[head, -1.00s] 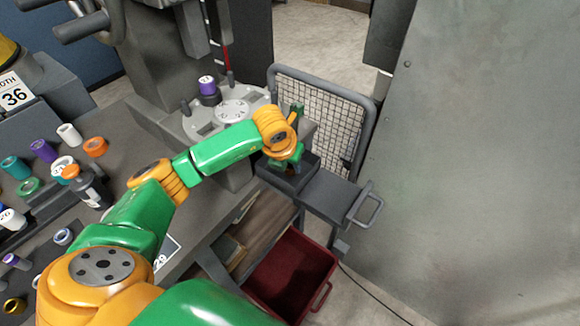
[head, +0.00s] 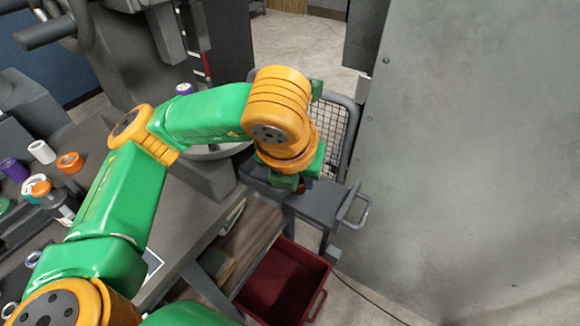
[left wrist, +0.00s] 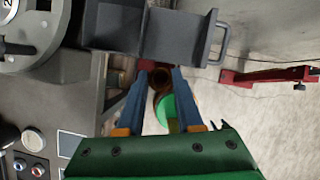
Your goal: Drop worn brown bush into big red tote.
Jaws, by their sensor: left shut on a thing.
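The worn brown bush (left wrist: 160,77) is between the blue fingers of my left gripper (left wrist: 161,76) in the left wrist view, and the fingers are shut on it. In the head view my left gripper (head: 293,184) hangs over the grey tray, largely hidden by my orange wrist. Only a bit of brown shows beside it there. The big red tote (head: 283,283) stands low on the floor, below and nearer than the tray, and its visible inside looks bare. My right gripper is not in view.
The grey tray (head: 322,199) with a bar handle juts out above the tote. A wire mesh panel (head: 329,130) stands behind it. Bushes, including an orange one (head: 70,162), and a dark bottle (head: 61,207) are on the bench at left. A large grey panel (head: 470,160) fills the right.

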